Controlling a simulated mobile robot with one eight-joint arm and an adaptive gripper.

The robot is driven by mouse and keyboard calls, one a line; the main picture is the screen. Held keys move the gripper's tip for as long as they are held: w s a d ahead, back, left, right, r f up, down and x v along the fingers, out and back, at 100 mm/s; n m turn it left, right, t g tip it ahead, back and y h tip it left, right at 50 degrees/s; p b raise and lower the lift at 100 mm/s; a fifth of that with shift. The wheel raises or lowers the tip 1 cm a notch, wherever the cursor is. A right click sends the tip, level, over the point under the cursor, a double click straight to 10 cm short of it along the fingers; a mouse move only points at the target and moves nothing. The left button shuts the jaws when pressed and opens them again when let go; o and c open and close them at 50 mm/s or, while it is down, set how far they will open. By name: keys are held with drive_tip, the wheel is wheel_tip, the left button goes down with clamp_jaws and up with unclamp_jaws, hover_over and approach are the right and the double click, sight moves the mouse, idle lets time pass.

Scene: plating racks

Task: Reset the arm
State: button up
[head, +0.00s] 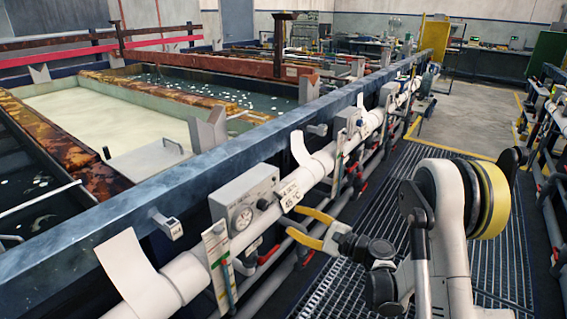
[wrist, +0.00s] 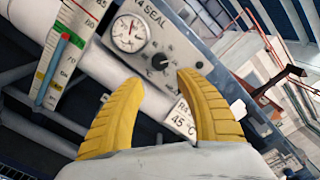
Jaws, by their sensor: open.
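My gripper (head: 300,227) has two yellow fingers, spread apart with nothing between them. In the head view it points left toward the white pipe along the tank rail, in front of the grey gauge box (head: 244,198). In the wrist view my gripper (wrist: 158,95) frames the grey gauge box (wrist: 150,42), which has a round dial and a black knob. The right finger overlaps part of a white tag reading 45 °C (wrist: 181,118). My arm reaches in from the lower right of the head view, bent at its yellow-banded joint.
A white pipe (head: 230,231) runs along the blue tank rail (head: 255,134). A gauge strip (head: 217,258) with coloured bands stands left of the gauge box. Open tanks (head: 95,112) lie beyond the rail. The grated walkway (head: 400,190) leads to clear floor (head: 465,120) at the back.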

drive_tip(key=s+r+n+g+h, duration=0.3)
drive_tip(key=s+r+n+h, duration=0.35)
drive_tip(key=s+r, duration=0.35)
drive_tip(key=s+d+n+h, duration=0.3)
drive_tip(key=s+d, duration=0.3)
drive_tip(key=s, duration=0.4)
drive_tip(key=s+d+n+h, duration=0.4)
drive_tip(key=s+d+n, duration=0.1)
drive_tip(key=s, duration=0.6)
drive_tip(key=shift+d+f+n+g, duration=0.2)
drive_tip(key=shift+d+n+g, duration=0.2)
drive_tip(key=shift+d, duration=0.2)
drive_tip(key=shift+s+h, duration=0.1)
drive_tip(key=shift+h, duration=0.15)
drive_tip(key=shift+c, duration=0.5)
